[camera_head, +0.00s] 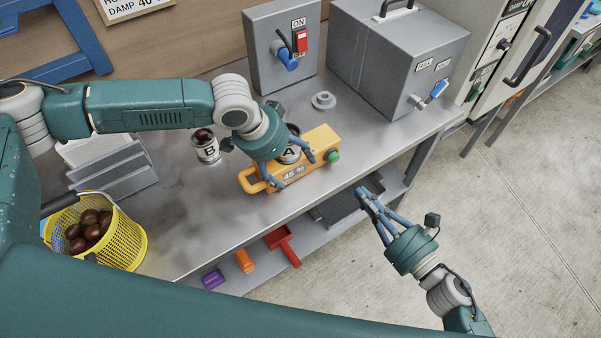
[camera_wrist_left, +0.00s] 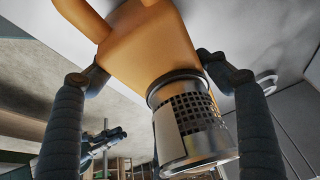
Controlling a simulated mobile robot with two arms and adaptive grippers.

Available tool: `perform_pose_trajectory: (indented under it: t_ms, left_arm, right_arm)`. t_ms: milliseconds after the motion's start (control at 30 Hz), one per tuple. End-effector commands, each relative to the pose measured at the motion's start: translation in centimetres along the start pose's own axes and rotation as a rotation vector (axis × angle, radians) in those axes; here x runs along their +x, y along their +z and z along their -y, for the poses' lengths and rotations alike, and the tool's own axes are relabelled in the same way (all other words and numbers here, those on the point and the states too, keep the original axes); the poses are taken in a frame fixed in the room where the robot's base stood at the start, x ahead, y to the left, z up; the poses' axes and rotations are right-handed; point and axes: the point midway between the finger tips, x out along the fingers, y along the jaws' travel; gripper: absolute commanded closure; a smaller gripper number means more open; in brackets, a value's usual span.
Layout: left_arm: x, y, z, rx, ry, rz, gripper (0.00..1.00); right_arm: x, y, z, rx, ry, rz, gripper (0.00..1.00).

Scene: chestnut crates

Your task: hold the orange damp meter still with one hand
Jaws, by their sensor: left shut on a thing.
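The orange damp meter (camera_head: 322,138) lies on the grey bench near its front edge, with a loop handle at its left end, a green knob at its right end and a display reading 45 %. My left gripper (camera_head: 292,171) reaches over it from above and is shut on its body. A metal cup marked A (camera_head: 289,155) sits at the meter, partly hidden by my fingers. In the left wrist view the meter (camera_wrist_left: 155,45) lies between the fingers, and the perforated metal cup (camera_wrist_left: 190,125) is below it. My right gripper (camera_head: 370,192) is open and empty, off the bench's front edge.
Cup B (camera_head: 206,148) stands left of the meter. A yellow basket (camera_head: 128,240) holds several chestnuts at the left. A grey switch box (camera_head: 265,50) and a larger grey box (camera_head: 385,60) stand behind. A lower shelf holds a red scoop (camera_head: 283,245).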

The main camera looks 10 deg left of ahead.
Motion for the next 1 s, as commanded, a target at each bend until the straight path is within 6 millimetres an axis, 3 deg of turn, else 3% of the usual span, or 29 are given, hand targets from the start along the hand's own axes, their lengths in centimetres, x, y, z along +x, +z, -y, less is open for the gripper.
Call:
perform_pose_trajectory:
  t_ms: [533,567,633,667,1000]
  left_arm:
    - [0.04,0.15,0.12,-0.002,-0.002,0.004,0.66]
    - [0.04,0.15,0.12,-0.002,-0.002,0.004,0.2]
    - [0.04,0.14,0.11,-0.002,-0.002,0.003,0.06]
    - [0.03,0.12,0.11,-0.001,-0.002,0.003,0.02]
    - [-0.19,0.01,0.05,0.0,-0.001,0.0,0.02]
  right_arm:
    - [0.0,0.0,0.0,0.0,0.0,0.0,1.0]
    - [0.0,0.0,0.0,0.0,0.0,0.0,1.0]
    - [0.0,0.0,0.0,0.0,0.0,0.0,1.0]
    - [0.0,0.0,0.0,0.0,0.0,0.0,1.0]
    - [0.0,0.0,0.0,0.0,0.0,0.0,1.0]
